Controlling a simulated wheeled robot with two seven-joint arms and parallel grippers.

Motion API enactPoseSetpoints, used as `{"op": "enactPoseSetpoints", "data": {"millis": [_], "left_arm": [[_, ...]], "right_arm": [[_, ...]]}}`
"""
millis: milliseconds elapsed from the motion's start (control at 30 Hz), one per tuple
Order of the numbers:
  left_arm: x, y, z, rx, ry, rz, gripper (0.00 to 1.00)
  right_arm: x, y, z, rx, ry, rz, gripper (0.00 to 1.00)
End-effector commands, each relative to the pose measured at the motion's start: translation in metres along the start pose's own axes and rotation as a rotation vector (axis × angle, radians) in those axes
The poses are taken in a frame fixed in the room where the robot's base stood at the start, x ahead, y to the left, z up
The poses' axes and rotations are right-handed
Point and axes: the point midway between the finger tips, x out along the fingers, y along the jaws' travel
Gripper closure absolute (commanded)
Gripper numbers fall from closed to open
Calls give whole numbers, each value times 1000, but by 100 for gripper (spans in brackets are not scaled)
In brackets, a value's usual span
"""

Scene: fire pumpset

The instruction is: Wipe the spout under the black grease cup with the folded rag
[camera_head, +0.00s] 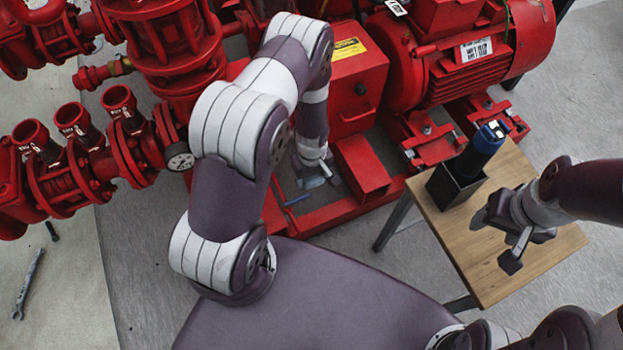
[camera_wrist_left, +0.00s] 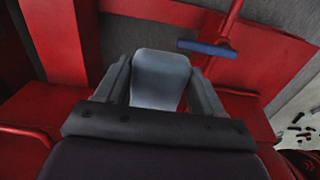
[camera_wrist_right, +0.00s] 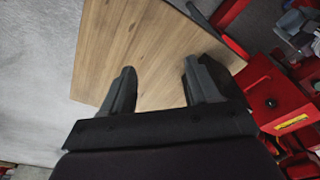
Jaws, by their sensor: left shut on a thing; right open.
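My left gripper (camera_head: 312,178) is low among the red pump frame, beside the red box with a yellow label. It is shut on a pale grey-blue piece, seemingly the folded rag (camera_wrist_left: 160,80), which fills the space between its fingers in the left wrist view. The rag also shows as a small pale patch in the head view (camera_head: 314,183). I cannot make out the black grease cup or its spout in any view. My right gripper (camera_head: 495,239) is open and empty above the wooden table (camera_head: 520,265); its spread fingers show in the right wrist view (camera_wrist_right: 158,90).
A blue bar (camera_wrist_left: 207,48) lies close to the rag, by the red frame (camera_head: 320,215). A black holder (camera_head: 452,188) with a blue-topped dark cylinder (camera_head: 483,148) stands on the table. Red pipes fill the left; a wrench (camera_head: 28,285) lies on the floor.

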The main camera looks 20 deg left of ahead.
Motion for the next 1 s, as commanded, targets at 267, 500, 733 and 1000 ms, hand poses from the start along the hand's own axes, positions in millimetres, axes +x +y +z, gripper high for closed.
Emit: {"op": "enactPoseSetpoints", "data": {"millis": [267, 500, 733, 1000], "left_arm": [[-1, 0, 0, -3, 1, 1, 50], [0, 0, -14, -6, 1, 4, 50], [1, 0, -45, -3, 2, 4, 50], [0, 0, -70, -2, 1, 3, 50]], "right_arm": [[-2, 0, 0, 0, 1, 0, 40], [-2, 0, 0, 0, 0, 0, 40], [4, 0, 0, 0, 0, 0, 40], [9, 0, 1, 0, 0, 0, 40]]}}
